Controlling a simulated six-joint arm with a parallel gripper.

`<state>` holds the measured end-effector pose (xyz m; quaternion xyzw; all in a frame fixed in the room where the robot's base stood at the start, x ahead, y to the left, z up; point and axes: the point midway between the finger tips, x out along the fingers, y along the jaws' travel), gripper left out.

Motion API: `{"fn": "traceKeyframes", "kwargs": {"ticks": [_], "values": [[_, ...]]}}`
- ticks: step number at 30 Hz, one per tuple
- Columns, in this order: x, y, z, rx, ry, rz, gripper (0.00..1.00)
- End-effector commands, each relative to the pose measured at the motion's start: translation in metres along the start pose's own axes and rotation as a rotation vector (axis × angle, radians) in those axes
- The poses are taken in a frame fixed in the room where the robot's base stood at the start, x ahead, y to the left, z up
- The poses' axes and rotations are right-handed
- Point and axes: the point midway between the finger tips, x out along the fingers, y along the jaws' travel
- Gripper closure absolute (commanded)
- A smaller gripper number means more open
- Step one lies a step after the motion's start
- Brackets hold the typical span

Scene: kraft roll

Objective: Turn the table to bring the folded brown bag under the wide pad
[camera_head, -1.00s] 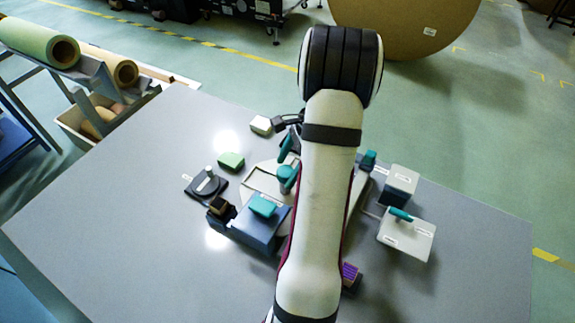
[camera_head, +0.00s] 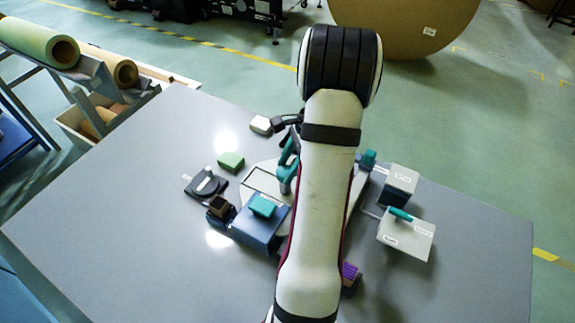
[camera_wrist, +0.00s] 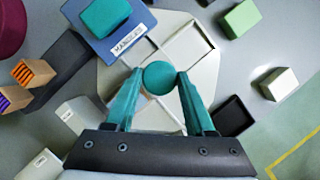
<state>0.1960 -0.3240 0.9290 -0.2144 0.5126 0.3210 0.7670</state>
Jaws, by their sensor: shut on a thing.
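The pale turntable (camera_wrist: 150,55) with walled, recessed sections fills the middle of the wrist view. In the head view its left part (camera_head: 262,180) shows beside my arm. A round teal knob (camera_wrist: 159,78) stands near its middle. My gripper (camera_wrist: 160,84) has its teal fingers shut on this knob, one on each side. It also shows in the head view (camera_head: 288,165). The sections seen beyond the knob look empty. I cannot make out the folded brown bag. I cannot tell which thing is the wide pad. My arm hides much of the turntable.
A blue labelled block (camera_head: 258,228) with a teal top stands at the turntable's edge. Grey boxes (camera_head: 406,235) stand at the right. The table's left front is clear.

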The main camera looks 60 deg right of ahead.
Motion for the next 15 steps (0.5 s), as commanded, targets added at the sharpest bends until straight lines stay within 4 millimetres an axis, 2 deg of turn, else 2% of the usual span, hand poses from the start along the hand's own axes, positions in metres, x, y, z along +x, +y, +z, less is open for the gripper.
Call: {"fn": "traceKeyframes", "kwargs": {"ticks": [15], "values": [[-0.0010,0.0007,0.0001,0.104,0.001,-0.044,1.00]]}}
